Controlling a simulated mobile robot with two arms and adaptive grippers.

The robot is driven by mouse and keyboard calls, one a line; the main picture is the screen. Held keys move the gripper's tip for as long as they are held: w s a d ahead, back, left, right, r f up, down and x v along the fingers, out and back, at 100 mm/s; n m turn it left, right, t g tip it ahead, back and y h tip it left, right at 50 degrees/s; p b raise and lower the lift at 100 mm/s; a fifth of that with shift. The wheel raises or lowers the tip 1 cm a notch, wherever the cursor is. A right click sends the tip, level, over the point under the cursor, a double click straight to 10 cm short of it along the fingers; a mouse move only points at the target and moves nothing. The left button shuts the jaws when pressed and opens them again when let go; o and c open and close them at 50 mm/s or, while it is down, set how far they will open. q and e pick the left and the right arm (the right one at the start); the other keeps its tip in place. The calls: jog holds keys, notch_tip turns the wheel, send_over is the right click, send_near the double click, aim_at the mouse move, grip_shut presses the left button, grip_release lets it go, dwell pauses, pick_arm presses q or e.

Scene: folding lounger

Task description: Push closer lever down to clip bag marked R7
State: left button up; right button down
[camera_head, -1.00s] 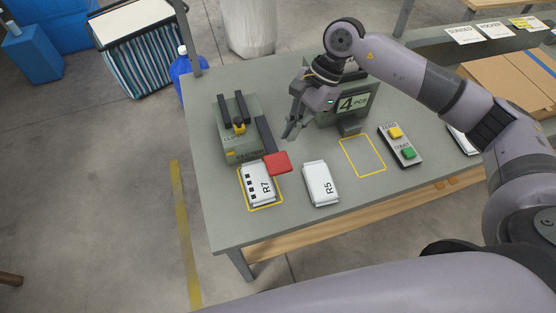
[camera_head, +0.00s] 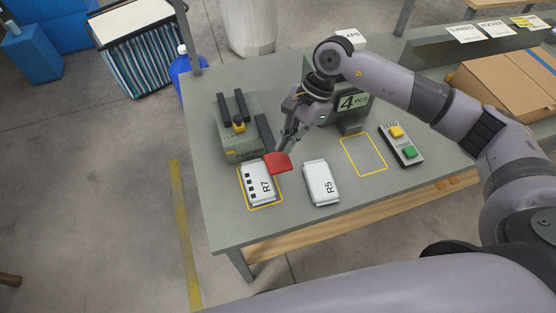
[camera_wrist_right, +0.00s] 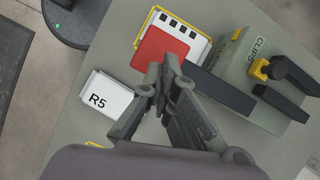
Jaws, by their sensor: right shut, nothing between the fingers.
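The closer (camera_head: 243,128) is a grey-green box with a dark lever arm ending in a red pad (camera_head: 278,163). The bag marked R7 (camera_head: 262,186) is white with dark squares along one side and lies in a yellow outline in front of the closer. My right gripper (camera_head: 281,152) is shut and empty, its fingertips at or just above the red pad; I cannot tell if they touch. In the wrist view the fingertips (camera_wrist_right: 167,70) overlap the edge of the red pad (camera_wrist_right: 157,50), which covers a corner of R7 (camera_wrist_right: 180,27). My left gripper is not in view.
A white bag marked R5 (camera_head: 321,184) lies right of R7. A counter box reading 4 (camera_head: 353,103) stands behind, with an empty yellow outline (camera_head: 363,155) in front. A button panel (camera_head: 401,146) is further right. The table's front edge is clear.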

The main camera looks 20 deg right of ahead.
jog(key=shift+x, duration=1.15)
